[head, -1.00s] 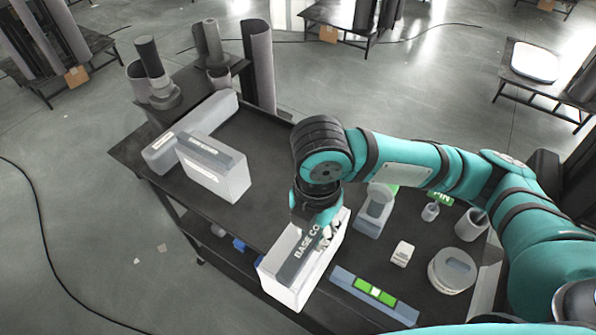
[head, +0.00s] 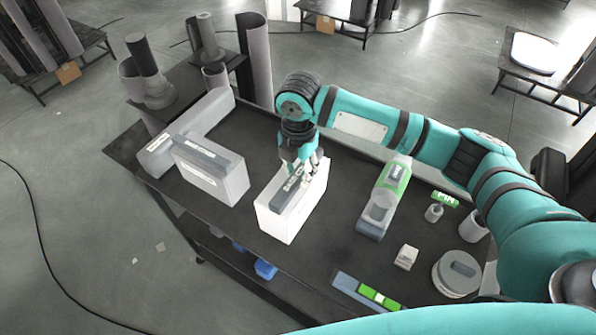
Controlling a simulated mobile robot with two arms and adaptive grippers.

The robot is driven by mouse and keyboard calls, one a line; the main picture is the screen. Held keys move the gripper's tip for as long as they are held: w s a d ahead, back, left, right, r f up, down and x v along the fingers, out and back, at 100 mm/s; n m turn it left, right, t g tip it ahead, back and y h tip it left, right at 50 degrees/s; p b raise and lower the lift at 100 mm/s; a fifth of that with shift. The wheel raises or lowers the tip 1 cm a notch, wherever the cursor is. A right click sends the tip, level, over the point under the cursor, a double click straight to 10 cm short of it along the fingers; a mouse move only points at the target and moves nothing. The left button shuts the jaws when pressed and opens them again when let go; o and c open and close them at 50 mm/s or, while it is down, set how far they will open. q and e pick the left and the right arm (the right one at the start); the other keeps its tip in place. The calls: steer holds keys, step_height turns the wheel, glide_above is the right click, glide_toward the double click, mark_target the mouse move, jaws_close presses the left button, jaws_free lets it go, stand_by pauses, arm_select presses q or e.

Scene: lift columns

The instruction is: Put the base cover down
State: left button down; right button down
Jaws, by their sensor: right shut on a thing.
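The base cover (head: 285,222) is a white box with a dark grey top strip that carries partly hidden lettering. It is upright near the middle of the dark table, and it looks to be at or very near the tabletop; I cannot tell whether it touches. My right gripper (head: 300,172) comes down from above and is shut on the base cover's top, hiding part of it. My left gripper is not in view; a teal arm part of mine crosses the bottom edge.
Two similar white-and-grey boxes (head: 212,170) (head: 190,128) stand to the left. A green-and-grey tool (head: 384,200), a small white block (head: 406,257), a round container (head: 456,273) and a green-marked level (head: 365,291) are to the right. Bare dark tabletop (head: 340,190) lies between.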

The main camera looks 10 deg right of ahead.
steer(key=shift+w, duration=0.4)
steer(key=shift+f, duration=0.2)
step_height(320, 180, down, 2)
steer(key=shift+f+p, duration=0.1)
steer(key=shift+p, duration=0.75)
steer(key=shift+f, duration=0.35)
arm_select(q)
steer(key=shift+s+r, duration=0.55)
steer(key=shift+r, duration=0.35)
arm_select(e)
steer(key=shift+f, duration=0.1)
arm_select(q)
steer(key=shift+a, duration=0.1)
arm_select(e)
steer(key=shift+f, duration=0.15)
steer(key=c, duration=1)
jaws_free()
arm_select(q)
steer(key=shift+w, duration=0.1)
